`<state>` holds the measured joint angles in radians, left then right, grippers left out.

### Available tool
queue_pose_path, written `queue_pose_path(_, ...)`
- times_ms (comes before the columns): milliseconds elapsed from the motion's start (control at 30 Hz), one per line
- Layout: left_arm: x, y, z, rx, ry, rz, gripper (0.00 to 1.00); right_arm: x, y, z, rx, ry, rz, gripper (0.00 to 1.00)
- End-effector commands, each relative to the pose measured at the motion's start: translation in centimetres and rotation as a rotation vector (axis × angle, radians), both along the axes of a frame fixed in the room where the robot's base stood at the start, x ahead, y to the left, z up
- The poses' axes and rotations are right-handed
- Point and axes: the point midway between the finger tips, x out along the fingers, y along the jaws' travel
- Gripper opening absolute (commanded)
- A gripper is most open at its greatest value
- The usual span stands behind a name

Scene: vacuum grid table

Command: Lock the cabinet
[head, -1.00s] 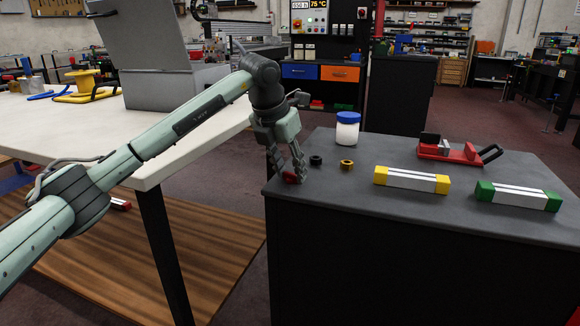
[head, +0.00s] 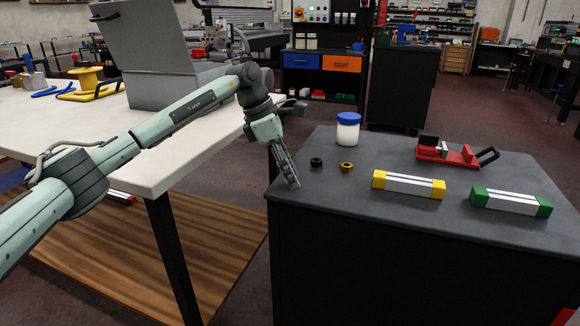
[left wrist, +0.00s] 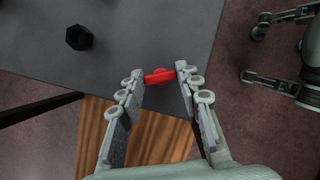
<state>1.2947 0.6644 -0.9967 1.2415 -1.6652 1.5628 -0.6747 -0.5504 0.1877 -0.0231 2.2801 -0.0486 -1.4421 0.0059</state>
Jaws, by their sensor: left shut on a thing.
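My left gripper (head: 291,184) points down at the left edge of the dark cabinet's grey top (head: 390,205). In the left wrist view its fingertips (left wrist: 160,76) are shut on a small red piece (left wrist: 159,76), at the edge of the grey top with floor beyond. In the head view the fingers hide the red piece. I cannot tell whether it touches the top. The cabinet's dark front (head: 400,270) is plain and shadowed; no lock can be made out.
On the grey top are a black nut (head: 316,162), a brass nut (head: 347,167), a blue-lidded jar (head: 347,129), a red vise (head: 447,153), a yellow-ended bar (head: 408,185) and a green-ended bar (head: 510,201). A white table (head: 155,170) stands left with an open grey box (head: 175,90).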

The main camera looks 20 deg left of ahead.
Motion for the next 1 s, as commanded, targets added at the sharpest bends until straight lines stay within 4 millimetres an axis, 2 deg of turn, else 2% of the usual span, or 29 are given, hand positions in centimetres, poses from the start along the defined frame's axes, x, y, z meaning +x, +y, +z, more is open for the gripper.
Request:
queue_pose_path(233, 0.2, 0.0, 0.2, -0.001, 0.000, -0.207, 0.05, 0.5, 0.1, -2.3, 0.013, 0.011, 0.002, 0.40)
queue_pose_path(500, 0.3, 0.0, 0.2, -0.001, -0.002, -0.364, 0.05, 0.7, 0.1, -3.9, 0.021, 0.017, 0.004, 0.40)
queue_pose_path(1000, 0.3, 0.0, 0.1, 0.001, -0.003, -0.449, 0.05, 0.7, 0.1, -4.7, 0.024, 0.020, 0.004, 0.40)
